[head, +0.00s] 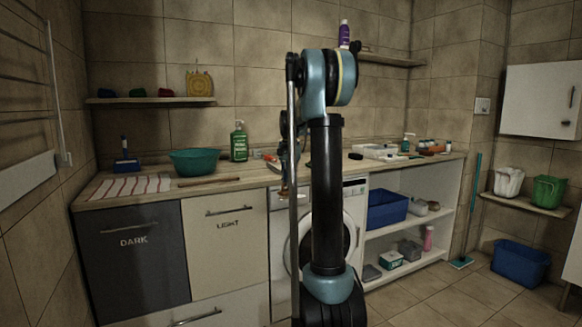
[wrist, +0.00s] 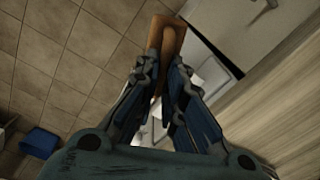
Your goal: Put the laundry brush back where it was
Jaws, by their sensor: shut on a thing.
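In the wrist view my gripper (wrist: 167,62) is shut on a brown wooden thing, seemingly the laundry brush (wrist: 166,36). It sticks out past the fingertips. Its bristles cannot be made out. The pale wooden counter edge (wrist: 285,95) lies to the right of the gripper, and floor tiles show below and to the left. In the head view my arm stands in front of the counter and hides most of the gripper, whose end shows in part left of the arm, near the counter's front edge.
A striped cloth (head: 132,187), a teal basin (head: 193,161), a wooden stick (head: 209,181) and a green bottle (head: 239,142) stand or lie on the left counter (head: 170,197). A blue-handled item (head: 126,160) stands at the far left. Small items crowd the right counter. A washing machine (head: 354,205) is below.

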